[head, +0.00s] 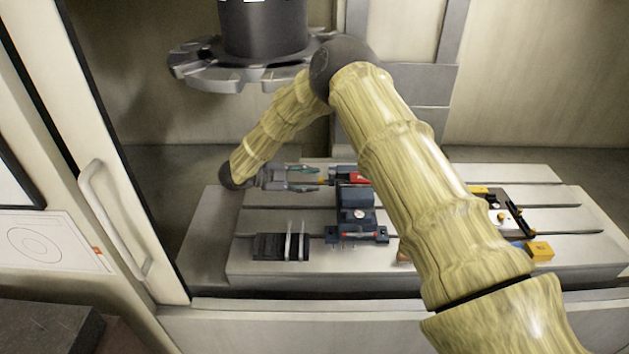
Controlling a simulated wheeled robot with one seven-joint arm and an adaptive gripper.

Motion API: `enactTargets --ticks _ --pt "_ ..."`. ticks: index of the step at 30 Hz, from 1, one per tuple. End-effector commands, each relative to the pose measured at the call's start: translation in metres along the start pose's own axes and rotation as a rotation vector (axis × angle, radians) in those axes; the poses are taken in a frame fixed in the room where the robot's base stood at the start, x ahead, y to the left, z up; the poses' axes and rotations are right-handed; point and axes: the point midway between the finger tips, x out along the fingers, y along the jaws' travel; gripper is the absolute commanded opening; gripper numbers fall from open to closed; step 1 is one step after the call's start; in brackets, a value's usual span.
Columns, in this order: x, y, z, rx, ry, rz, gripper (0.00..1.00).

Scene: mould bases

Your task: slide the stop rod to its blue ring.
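My gripper (312,179) is at the left of the machine table, pointing right. Its two fingers are apart, with a visible gap between the tips. A small part with a red body (354,178) and an orange-yellow end lies just to the right of the fingertips, behind a dark blue vise (355,205). I cannot tell whether the fingertips touch it. I cannot clearly make out the stop rod. A blue patch (517,245) shows beside a yellow block at the right, but I cannot tell whether it is a ring. My arm hides the table between the vise and that block.
A black slotted block (268,247) with upright plates stands at the table's front left. A yellow block (540,251) and a black bar (517,221) are at the right. A round tool carousel (225,72) hangs above. A door with a handle (112,215) stands left.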

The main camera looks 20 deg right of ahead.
Motion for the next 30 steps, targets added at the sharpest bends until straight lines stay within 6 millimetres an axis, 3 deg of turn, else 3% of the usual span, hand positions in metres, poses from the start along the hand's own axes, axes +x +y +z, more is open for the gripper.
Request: enactTargets --ticks 9,15,21,30 --pt "-0.059 0.001 0.0 -0.001 -0.001 -0.001 0.37" --pt "-0.086 0.001 0.0 -0.002 0.0 0.0 0.37" --pt "-0.098 0.001 0.0 -0.002 0.001 0.001 0.37" --pt "-0.1 0.001 0.0 -0.002 0.0 0.001 0.35"
